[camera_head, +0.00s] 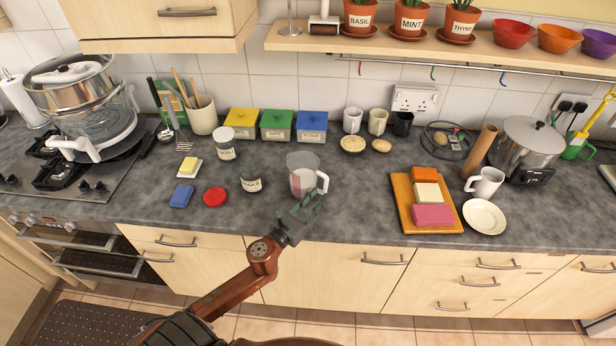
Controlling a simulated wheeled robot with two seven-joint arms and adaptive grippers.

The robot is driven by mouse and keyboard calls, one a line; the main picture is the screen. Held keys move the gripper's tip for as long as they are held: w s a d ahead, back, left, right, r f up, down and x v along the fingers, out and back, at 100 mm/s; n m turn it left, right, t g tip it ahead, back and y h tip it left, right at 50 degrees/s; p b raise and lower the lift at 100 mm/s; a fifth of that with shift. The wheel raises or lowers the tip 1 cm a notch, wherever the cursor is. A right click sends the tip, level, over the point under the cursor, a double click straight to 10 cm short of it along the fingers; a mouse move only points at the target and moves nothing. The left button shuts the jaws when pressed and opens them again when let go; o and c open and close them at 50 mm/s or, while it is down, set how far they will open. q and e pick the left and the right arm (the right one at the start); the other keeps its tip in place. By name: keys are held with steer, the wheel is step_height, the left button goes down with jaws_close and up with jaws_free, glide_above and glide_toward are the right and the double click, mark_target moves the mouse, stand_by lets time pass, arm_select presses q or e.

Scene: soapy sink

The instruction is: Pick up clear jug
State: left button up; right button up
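The clear jug (303,172) stands upright on the grey worktop, near its front edge, left of the middle of the head view. It is see-through with a white handle on its right side and some reddish marking on its wall. My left gripper (312,202) is at the worktop's front edge, just below and right of the jug, with its fingertips close to the handle. I cannot tell whether they touch it. The fingers are small and seen at a slant, so their opening is unclear. My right gripper is not in view.
A wooden board (405,205) with coloured blocks lies right, with bare worktop between.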

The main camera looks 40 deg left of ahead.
mark_target(324, 190)
arm_select(q)
steer(key=w, duration=0.3)
steer(key=shift+w+d, duration=0.1)
steer(key=shift+w, duration=1)
steer(key=c, duration=0.5)
jaws_close()
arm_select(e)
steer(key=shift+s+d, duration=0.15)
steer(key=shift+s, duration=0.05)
arm_select(q)
steer(key=shift+r, duration=0.1)
